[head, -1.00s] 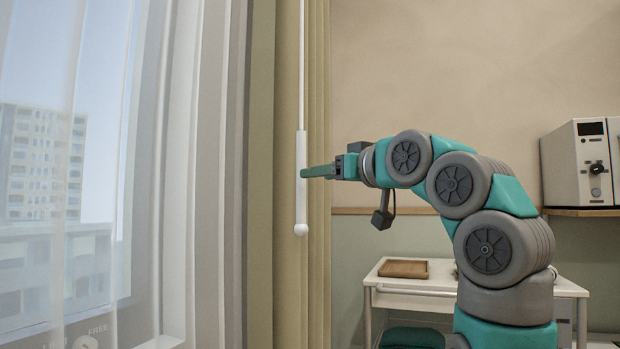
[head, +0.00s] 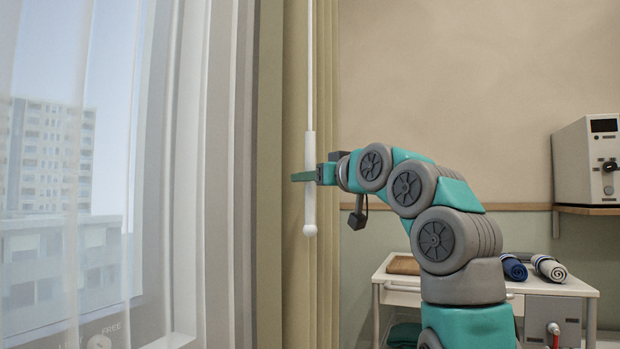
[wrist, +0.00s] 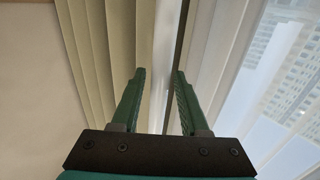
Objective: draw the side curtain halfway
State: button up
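The white wand (head: 310,205) hangs upright in front of the bunched beige curtain (head: 327,280), beside the window. Its thicker handle ends in a small ball. The beige curtain (wrist: 95,50) also shows behind the fingers. The far finger is hidden in the head view.
A sheer curtain (head: 160,200) hangs over the window at left. At right stands a white bedside table (head: 400,296) with a wooden tray (head: 404,265), a blue roll (head: 514,268) and a striped roll (head: 549,268). A white device (head: 582,160) sits on a wall shelf.

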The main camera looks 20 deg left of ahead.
grip_shut()
dwell(1.1)
